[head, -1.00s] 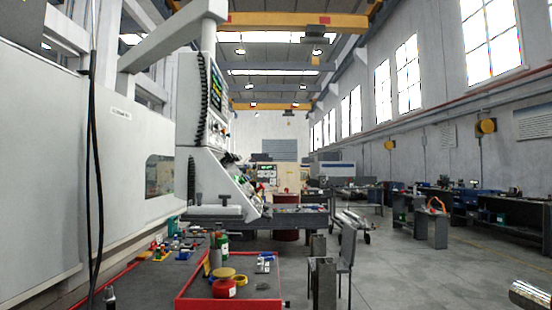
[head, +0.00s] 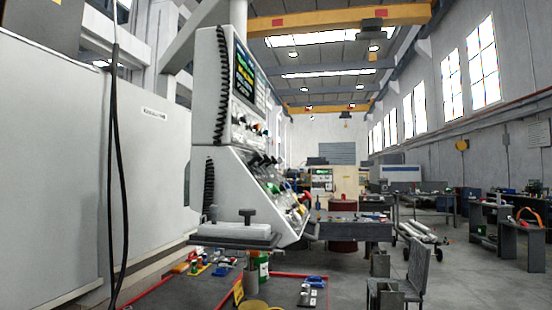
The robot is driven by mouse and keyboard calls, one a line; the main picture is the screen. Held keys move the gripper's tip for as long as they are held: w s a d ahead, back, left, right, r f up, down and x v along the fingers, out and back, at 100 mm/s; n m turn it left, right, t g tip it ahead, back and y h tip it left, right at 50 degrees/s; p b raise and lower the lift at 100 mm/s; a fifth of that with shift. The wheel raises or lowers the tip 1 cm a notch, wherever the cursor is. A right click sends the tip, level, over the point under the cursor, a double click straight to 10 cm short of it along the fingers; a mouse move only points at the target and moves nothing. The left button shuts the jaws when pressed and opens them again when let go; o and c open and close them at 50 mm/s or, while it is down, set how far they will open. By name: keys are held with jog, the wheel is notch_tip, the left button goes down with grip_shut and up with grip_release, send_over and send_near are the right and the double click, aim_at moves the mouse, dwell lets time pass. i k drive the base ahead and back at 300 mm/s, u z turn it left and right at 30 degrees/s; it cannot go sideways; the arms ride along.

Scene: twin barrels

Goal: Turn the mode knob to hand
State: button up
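The machine's control console stands left of centre in the head view, seen at a steep angle. Its upper panel (head: 222,90) has a lit screen (head: 245,75) and a row of small dark and coloured knobs (head: 250,127) below it. Its sloped lower panel (head: 228,190) carries several dark knobs or levers (head: 262,161) and some green, yellow and red controls (head: 285,190). The mode knob cannot be told apart from the others, and no label or setting can be read. My gripper is not in view.
A red-edged bench (head: 190,292) with small parts, a green-and-white can (head: 264,266) and a yellow ring (head: 254,304) lies in front. A grey chair (head: 416,265) stands at right. Dark cables (head: 118,180) hang at left.

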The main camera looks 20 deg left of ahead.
aim_at(258, 158)
jog(key=i, duration=0.85)
jog(key=u, duration=1.4)
jog(key=k, duration=0.35)
jog(key=z, duration=0.45)
jog(key=i, duration=1.05)
jog(key=u, duration=0.05)
